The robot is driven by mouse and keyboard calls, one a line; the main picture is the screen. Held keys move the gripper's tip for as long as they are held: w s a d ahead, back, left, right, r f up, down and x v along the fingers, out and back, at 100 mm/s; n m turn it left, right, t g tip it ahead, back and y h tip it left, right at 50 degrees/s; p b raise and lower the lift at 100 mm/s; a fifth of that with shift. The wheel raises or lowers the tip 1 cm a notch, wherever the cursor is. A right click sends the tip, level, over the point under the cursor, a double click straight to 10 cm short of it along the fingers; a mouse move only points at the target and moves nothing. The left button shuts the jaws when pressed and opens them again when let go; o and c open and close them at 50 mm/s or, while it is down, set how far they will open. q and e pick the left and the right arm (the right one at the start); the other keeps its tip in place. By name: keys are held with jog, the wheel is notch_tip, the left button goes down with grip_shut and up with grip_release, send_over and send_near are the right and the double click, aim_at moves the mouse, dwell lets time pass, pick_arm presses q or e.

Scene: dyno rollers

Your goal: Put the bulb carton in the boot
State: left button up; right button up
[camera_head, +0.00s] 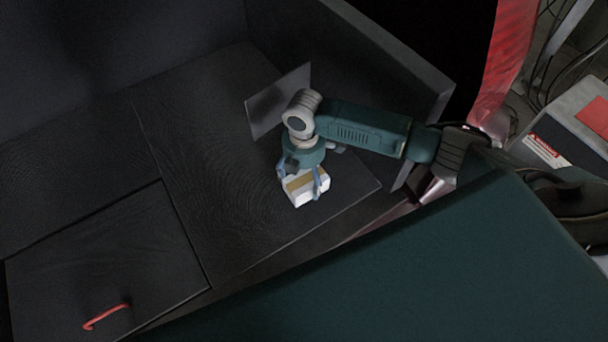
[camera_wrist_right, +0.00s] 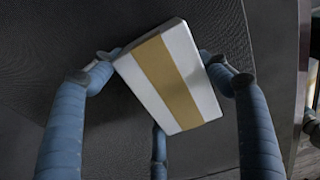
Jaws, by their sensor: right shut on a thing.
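The bulb carton (camera_head: 306,189) is a small white box with a tan band. My right gripper (camera_head: 303,182) is shut on it, with blue fingers on its sides, over the dark boot floor (camera_head: 220,215). The right wrist view shows the carton (camera_wrist_right: 172,76) tilted between the fingers of the right gripper (camera_wrist_right: 160,85), with a third finger below it. I cannot tell whether the carton touches the floor or hangs just above it. My left gripper is not in view.
A panel with a red handle (camera_head: 106,316) lies in the floor at the lower left. An upright dark plate (camera_head: 278,101) stands beside my right wrist, and a side wall (camera_head: 375,55) rises behind it. The floor left of the carton is clear. A red strip (camera_head: 503,60) hangs at the right.

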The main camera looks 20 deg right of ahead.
aim_at(304, 174)
jog(key=shift+f, duration=0.15)
jog(key=o, duration=1.2)
jog(key=shift+o, duration=0.2)
notch_tip(304, 174, up, 12)
jog(key=shift+r, duration=0.2)
